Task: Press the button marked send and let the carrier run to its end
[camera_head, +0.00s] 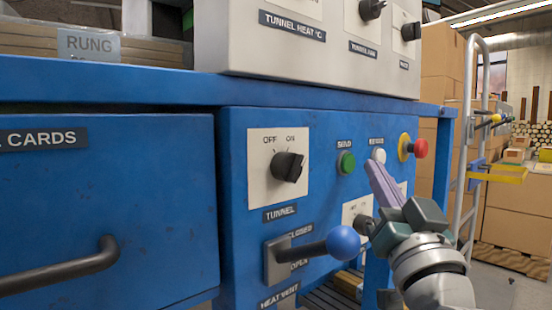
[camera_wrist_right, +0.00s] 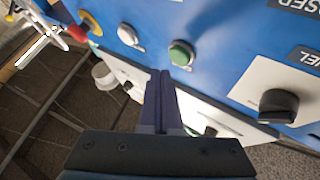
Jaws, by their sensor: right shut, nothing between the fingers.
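The green send button (camera_head: 346,163) sits on the blue panel under a small dark label reading SEND. It also shows in the right wrist view (camera_wrist_right: 181,53). My right gripper (camera_head: 374,168) is shut and empty, its lilac fingers pointing at the panel. In the head view its tips lie to the right of the green button, just below a white button (camera_head: 379,155). In the right wrist view the fingertips (camera_wrist_right: 161,74) end short of the green button, with a gap in the picture. The carrier is not in view. My left gripper is not in view.
A red mushroom button (camera_head: 420,148) on a yellow base is right of the white one. Left are a black tunnel knob (camera_head: 288,166) and a lever with a blue ball (camera_head: 342,243), which sticks out below the green button. A drawer handle (camera_head: 70,268) juts out farther left.

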